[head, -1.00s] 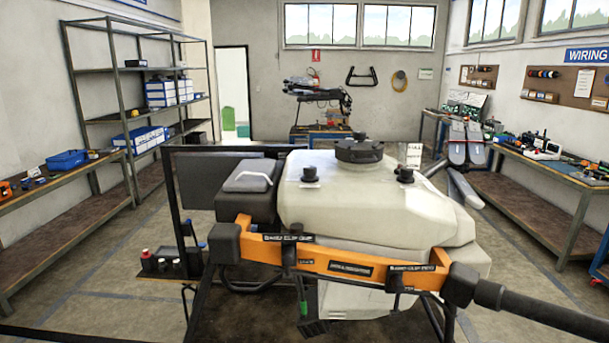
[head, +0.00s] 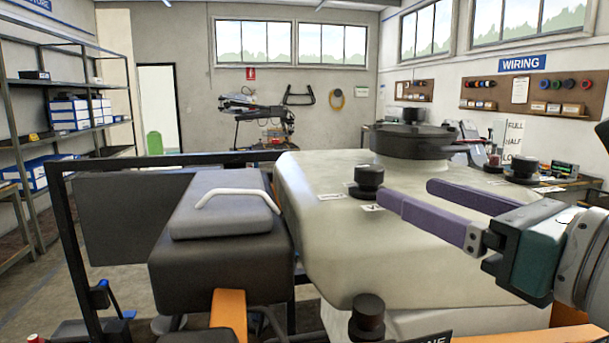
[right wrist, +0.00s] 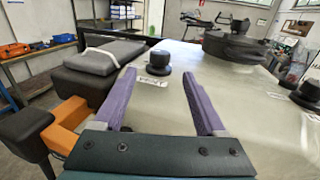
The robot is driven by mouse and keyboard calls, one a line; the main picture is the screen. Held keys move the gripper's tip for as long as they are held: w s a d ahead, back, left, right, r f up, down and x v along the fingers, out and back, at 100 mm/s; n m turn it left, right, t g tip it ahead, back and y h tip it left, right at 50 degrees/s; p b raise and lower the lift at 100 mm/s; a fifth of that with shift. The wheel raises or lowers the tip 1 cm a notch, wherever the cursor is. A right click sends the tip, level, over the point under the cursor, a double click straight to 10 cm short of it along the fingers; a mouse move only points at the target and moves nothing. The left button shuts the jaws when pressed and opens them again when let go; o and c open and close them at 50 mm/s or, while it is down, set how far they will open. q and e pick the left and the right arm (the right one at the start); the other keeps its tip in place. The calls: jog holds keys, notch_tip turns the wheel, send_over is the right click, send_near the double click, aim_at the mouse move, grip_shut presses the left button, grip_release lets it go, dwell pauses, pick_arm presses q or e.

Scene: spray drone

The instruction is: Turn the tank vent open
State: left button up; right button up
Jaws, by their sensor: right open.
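The pale tank (head: 310,235) fills the middle of the head view. A small black ridged knob (head: 368,180), which looks like the vent, stands upright on its top beside small white labels. My right gripper (head: 406,194), with purple fingers, reaches in from the right, open and empty. In the right wrist view the knob (right wrist: 159,63) lies just beyond the fingertips (right wrist: 158,76), in line with the gap between them. I see no contact. The label text is too small to read. My left gripper is not in view.
A large black cap (head: 412,141) rises behind the knob. A second black knob (head: 522,168) stands on the tank's right side, behind my gripper. A dark box with a grey handled lid (head: 225,208) sits left of the tank. An orange frame part (head: 229,312) shows below.

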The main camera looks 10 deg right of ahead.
aim_at(379, 177)
jog(key=p+x, duration=0.2)
jog(key=x, duration=0.5)
jog(key=shift+w+a+r, duration=0.1)
jog(key=shift+w+r, duration=0.05)
jog(key=shift+w, duration=0.15)
jog(key=shift+w+a, duration=0.2)
jog(key=shift+w, duration=0.3)
grip_shut()
